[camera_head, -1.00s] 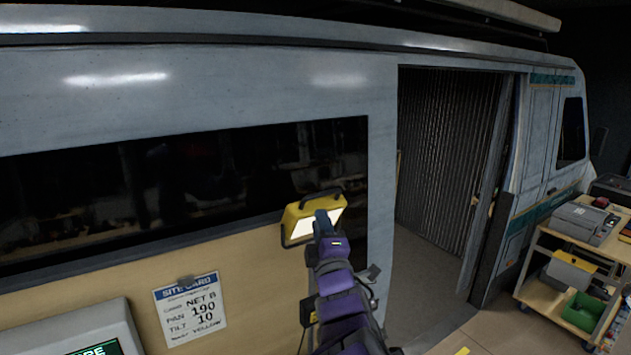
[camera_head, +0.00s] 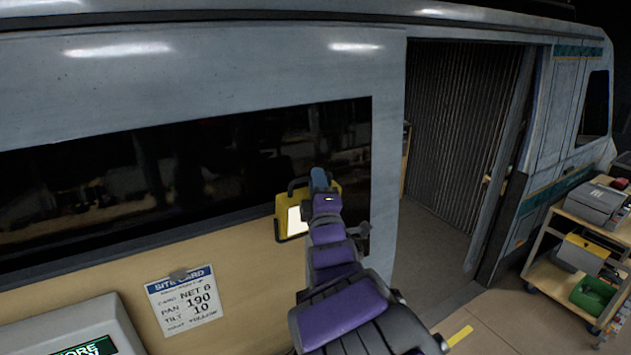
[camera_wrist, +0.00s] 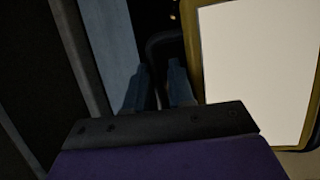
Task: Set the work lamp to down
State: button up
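My gripper (camera_head: 319,180) is at the lamp's upper right. In the wrist view the lit lamp panel (camera_wrist: 258,70) fills the right side. There, my gripper (camera_wrist: 160,75) has its two blue-grey fingers apart, with the dark curved handle at the gap between them. I cannot tell whether a finger touches it.
The van's side wall (camera_head: 200,75) and dark window (camera_head: 130,185) lie behind the lamp. A site card (camera_head: 183,305) and a grey device (camera_head: 75,335) are at lower left. The open doorway (camera_head: 455,130) is right of my arm. A loaded cart (camera_head: 548,280) stands far right.

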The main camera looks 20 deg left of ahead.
jog(key=shift+w+d, duration=0.15)
jog(key=shift+d, duration=0.3)
jog(key=shift+c, duration=1.1)
jog(key=shift+a+r, duration=0.1)
grip_shut()
jog(key=shift+a, duration=0.25)
